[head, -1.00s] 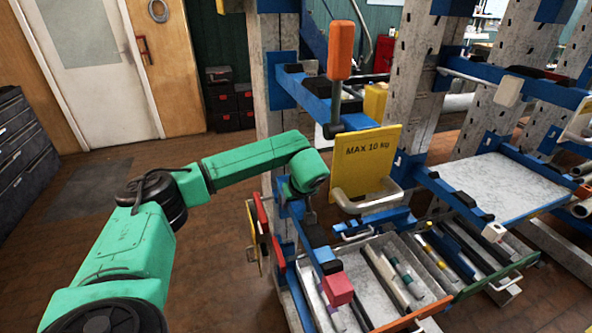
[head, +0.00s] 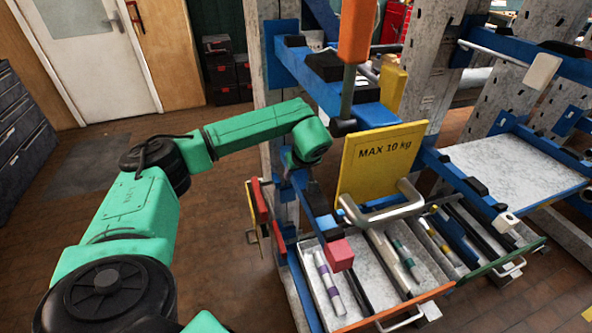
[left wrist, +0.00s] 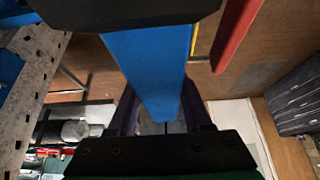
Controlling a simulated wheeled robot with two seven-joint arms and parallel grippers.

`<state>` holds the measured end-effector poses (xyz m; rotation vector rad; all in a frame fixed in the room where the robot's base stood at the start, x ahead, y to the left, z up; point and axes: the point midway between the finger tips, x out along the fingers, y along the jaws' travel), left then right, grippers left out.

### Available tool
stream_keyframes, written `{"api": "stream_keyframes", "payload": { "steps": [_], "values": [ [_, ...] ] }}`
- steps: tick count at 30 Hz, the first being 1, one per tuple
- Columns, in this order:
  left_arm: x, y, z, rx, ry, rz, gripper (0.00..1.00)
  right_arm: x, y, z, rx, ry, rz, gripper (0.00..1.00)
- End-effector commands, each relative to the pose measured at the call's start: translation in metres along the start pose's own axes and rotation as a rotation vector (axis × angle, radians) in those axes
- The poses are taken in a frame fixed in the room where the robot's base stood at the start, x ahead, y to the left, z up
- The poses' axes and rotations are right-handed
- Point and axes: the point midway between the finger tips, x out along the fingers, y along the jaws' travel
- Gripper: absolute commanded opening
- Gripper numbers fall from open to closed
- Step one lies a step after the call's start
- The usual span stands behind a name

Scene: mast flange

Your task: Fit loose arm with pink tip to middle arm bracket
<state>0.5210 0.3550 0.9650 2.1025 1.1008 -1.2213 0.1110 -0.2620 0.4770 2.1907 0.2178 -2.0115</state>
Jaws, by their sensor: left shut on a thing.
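The loose arm is a blue bar (head: 319,205) with a dark pad and a pink block (head: 339,254) at its near end. My left gripper (head: 296,163) is shut on the bar near its far end, beside the grey upright (head: 268,140). The pink tip hangs over the lower tray. In the left wrist view, the blue bar (left wrist: 150,65) runs between the fingers (left wrist: 160,115). My wrist hides part of the upright, and I cannot make out the middle bracket. My right gripper is not in view.
A fixed blue arm (head: 315,85) with dark pads is above my wrist. An orange-handled tool (head: 357,35) and a yellow MAX 10 kg sign (head: 375,165) stand close to the right. Below is a metal tray (head: 372,325) with several rods. Red and yellow flat pieces (head: 259,208) hang left.

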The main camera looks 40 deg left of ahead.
Motion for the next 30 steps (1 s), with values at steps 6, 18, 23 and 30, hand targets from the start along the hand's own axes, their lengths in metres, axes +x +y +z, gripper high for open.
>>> {"api": "stream_keyframes", "payload": {
  "steps": [6, 18, 23, 30],
  "values": [
    [0.025, 0.0, 0.014, 0.0, -0.001, -0.001, 0.0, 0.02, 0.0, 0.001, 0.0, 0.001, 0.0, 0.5],
    [0.049, 0.0, 0.028, 0.0, -0.001, 0.001, 0.0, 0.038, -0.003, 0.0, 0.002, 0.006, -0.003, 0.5],
    [0.048, 0.0, 0.028, 0.0, 0.0, 0.001, 0.0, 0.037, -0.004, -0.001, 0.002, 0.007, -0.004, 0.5],
    [0.048, 0.0, 0.028, 0.0, 0.0, 0.001, 0.0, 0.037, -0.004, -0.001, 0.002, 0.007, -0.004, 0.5]
  ]
}}
